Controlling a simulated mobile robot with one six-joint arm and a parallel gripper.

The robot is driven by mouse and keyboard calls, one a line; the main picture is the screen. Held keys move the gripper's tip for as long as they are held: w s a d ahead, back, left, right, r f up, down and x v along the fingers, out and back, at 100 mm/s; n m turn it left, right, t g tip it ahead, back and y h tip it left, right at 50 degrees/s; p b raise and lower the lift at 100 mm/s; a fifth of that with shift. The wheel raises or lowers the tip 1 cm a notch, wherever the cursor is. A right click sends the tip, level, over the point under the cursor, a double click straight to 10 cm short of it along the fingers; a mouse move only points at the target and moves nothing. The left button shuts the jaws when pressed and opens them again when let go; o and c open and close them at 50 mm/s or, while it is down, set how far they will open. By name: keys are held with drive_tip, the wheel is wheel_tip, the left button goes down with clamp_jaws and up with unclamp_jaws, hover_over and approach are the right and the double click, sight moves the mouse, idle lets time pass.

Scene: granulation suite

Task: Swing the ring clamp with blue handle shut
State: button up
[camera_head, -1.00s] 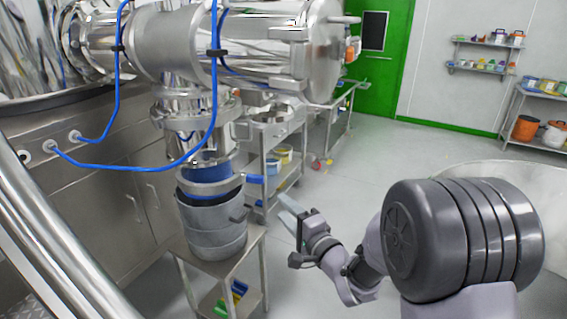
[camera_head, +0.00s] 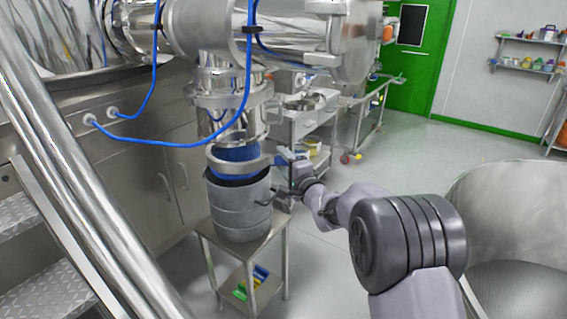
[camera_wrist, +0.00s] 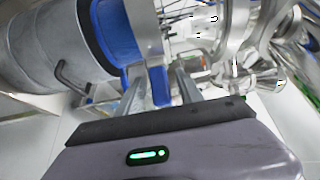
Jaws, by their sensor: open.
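The ring clamp (camera_head: 240,168) is a metal band around the blue sleeve (camera_head: 237,153) above the grey drum (camera_head: 240,207). In the wrist view the clamp (camera_wrist: 146,28) runs past the sleeve, and its blue handle (camera_wrist: 158,84) sticks out toward me. My gripper (camera_head: 284,160) is at the clamp's right side in the head view, at handle height. In the wrist view my gripper (camera_wrist: 160,90) is open, with the blue handle between its two fingers. I cannot tell whether they touch it. How far the ring stands open is hard to see.
The drum stands on a small metal stand (camera_head: 268,238) and has a side handle (camera_wrist: 68,78). The steel vessel (camera_head: 215,85) and a blue hose (camera_head: 190,144) hang above. A steel railing (camera_head: 75,190) is at left. A large round bin (camera_head: 510,215) stands at right.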

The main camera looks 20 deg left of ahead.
clamp_jaws()
idle(1.4)
